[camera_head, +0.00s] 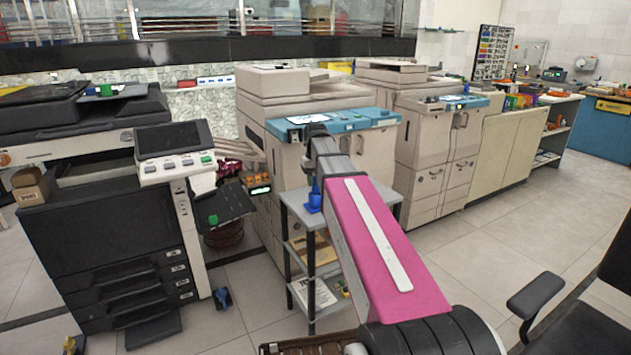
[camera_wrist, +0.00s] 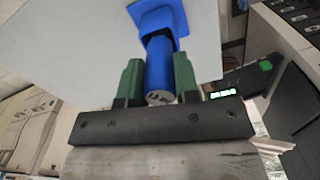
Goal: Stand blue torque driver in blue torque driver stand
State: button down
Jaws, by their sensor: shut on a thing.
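My gripper (camera_wrist: 158,78) has its green fingers shut on the blue torque driver (camera_wrist: 160,64), whose grey round end faces the wrist camera. Just beyond the driver, in line with it, is the blue torque driver stand (camera_wrist: 150,14), with a flat squarish base on a pale grey top. The driver overlaps the stand in this view; I cannot tell whether it is seated in it or only above it. In the head view, the blue stand (camera_head: 314,204) is on the small grey shelf table (camera_head: 290,202), beneath the dark end of my arm. The fingers are hidden there.
A black and white copier (camera_head: 110,240) stands to the left of the shelf table, and large beige copiers (camera_head: 290,120) stand behind it. A black office chair (camera_head: 570,320) is at the right front. Open tiled floor (camera_head: 490,240) lies to the right.

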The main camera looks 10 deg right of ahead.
jog(key=shift+f, duration=0.3)
dwell(0.5)
jog(key=c, duration=0.8)
grip_release()
jog(key=shift+r, duration=0.1)
